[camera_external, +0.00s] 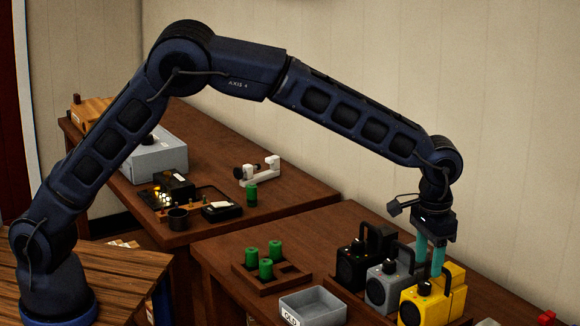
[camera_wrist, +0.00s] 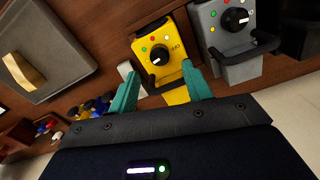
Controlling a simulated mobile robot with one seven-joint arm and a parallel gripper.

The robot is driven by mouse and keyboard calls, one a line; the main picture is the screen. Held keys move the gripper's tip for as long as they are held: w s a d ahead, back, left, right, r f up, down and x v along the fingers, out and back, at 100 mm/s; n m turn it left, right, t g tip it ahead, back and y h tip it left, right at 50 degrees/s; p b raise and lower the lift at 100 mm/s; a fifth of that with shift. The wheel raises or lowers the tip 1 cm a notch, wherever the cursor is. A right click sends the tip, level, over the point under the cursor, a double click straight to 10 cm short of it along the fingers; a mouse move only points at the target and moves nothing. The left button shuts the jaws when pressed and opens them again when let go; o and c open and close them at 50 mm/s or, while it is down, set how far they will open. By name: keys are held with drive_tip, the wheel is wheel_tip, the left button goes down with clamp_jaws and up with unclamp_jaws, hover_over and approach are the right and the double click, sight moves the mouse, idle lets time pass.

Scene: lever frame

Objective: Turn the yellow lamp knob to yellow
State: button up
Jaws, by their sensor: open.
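The yellow lamp (camera_external: 440,303) stands at the front right of the near table, its black knob (camera_external: 424,289) on top towards the front. In the wrist view the yellow lamp (camera_wrist: 174,95) lies ahead of and between my fingertips. Its knob (camera_wrist: 160,52) has small coloured dots around it, red and green among them; I cannot tell clearly where it points. My gripper (camera_external: 430,264) points down over the back part of the lamp, near its black handle. Its teal fingers (camera_wrist: 160,84) are open, apart from the knob, with nothing clearly held.
A grey lamp (camera_external: 382,288) and a black lamp (camera_external: 352,270) stand close beside the yellow one. A grey tray (camera_external: 308,306) and a wooden rack (camera_external: 272,278) with green cylinders are to the left.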

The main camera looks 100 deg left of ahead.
sight(426, 283)
wheel_tip(426, 283, up, 6)
drive_tip(key=s+d+r+m+t, duration=0.2)
drive_tip(key=s+r, duration=0.3)
drive_tip(key=s, duration=0.5)
drive_tip(key=s+d+r+m+t, duration=0.2)
drive_tip(key=s+r, duration=0.3)
drive_tip(key=s, duration=0.6)
drive_tip(key=shift+d+m, duration=0.4)
drive_tip(key=shift+d, duration=0.25)
drive_tip(key=shift+w, duration=0.15)
drive_tip(key=w+a+f+n+g, duration=0.1)
drive_tip(key=w+f, duration=0.1)
drive_tip(key=w, duration=0.4)
drive_tip(key=w+a+f+n+g, duration=0.1)
drive_tip(key=w+a, duration=0.1)
drive_tip(key=w, duration=0.3)
drive_tip(key=shift+w+f+n, duration=0.3)
drive_tip(key=shift+w+f, duration=0.05)
